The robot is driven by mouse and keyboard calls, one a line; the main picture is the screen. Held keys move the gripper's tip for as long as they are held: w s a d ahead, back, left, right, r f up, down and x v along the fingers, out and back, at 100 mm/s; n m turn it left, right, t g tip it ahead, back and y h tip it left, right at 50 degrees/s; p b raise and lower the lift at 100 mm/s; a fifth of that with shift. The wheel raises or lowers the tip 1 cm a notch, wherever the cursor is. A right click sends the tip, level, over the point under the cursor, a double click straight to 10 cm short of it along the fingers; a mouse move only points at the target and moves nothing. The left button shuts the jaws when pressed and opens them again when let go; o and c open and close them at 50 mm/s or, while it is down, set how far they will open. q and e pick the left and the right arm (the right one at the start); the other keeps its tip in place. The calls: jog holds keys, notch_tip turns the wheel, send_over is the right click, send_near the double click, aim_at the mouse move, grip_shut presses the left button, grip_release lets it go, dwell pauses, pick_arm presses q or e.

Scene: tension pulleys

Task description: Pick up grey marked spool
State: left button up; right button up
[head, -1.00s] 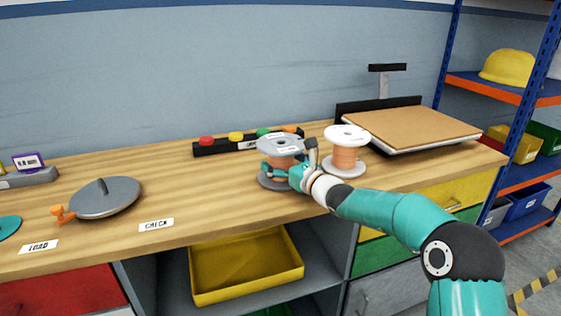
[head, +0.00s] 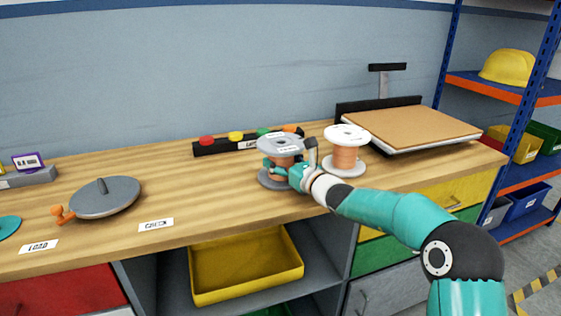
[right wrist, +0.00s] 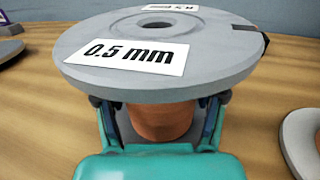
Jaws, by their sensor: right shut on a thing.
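The grey marked spool (head: 281,144) stands upright on the wooden bench, with grey flanges and copper wire around its core. In the right wrist view its grey top flange (right wrist: 215,62) carries a white label reading "0.5 mm". My right gripper (head: 277,168) is shut on this spool, its fingers on either side of the copper-wound core below the top flange. In the right wrist view the fingers (right wrist: 160,125) are partly hidden under the flange. I cannot tell whether the spool's base is off the bench. My left gripper is not in view.
A white-flanged copper spool (head: 347,158) stands close to the right. Behind is a black bar with coloured buttons (head: 236,138). A grey disc (head: 104,197) lies at the left, and a board-topped machine (head: 410,126) at the right. The bench between disc and spool is mostly clear.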

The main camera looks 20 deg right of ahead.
notch_tip(320, 180, up, 20)
jog(key=p, duration=0.9)
jog(key=shift+r+p, duration=0.15)
jog(key=shift+p, duration=0.15)
